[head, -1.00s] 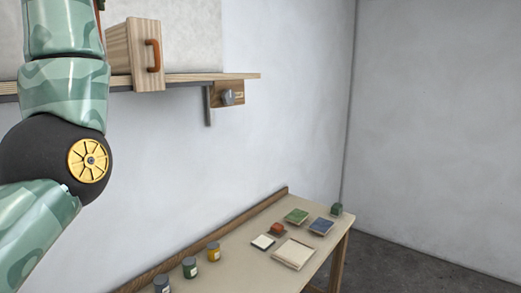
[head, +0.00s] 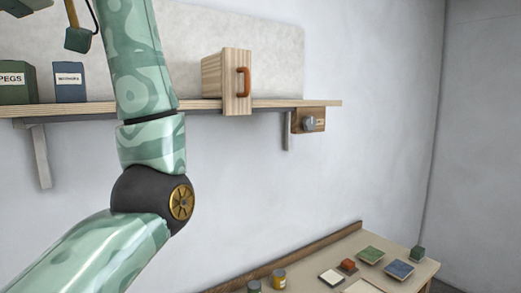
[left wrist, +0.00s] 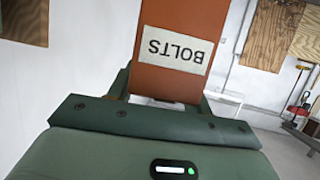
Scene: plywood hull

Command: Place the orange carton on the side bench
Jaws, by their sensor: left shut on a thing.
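The orange carton (left wrist: 172,20) with a white BOLTS label fills the upper middle of the left wrist view. The lettering is upside down there. My left gripper (left wrist: 163,92) is shut on the carton's near end. The left hand and carton are outside the head view, where only my left arm shows, rising out of the top edge. A beige bench (head: 320,261) stands along the wall at the lower right of the head view; I cannot tell if it is the side bench. My right gripper is in neither view.
The bench carries jars (head: 279,279), a green tile (head: 370,254), a blue tile (head: 398,269) and a red block (head: 348,265). A wall shelf (head: 290,103) holds a wooden box with an orange handle (head: 237,80), a PEGS box (head: 17,82) and a blue box (head: 70,82).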

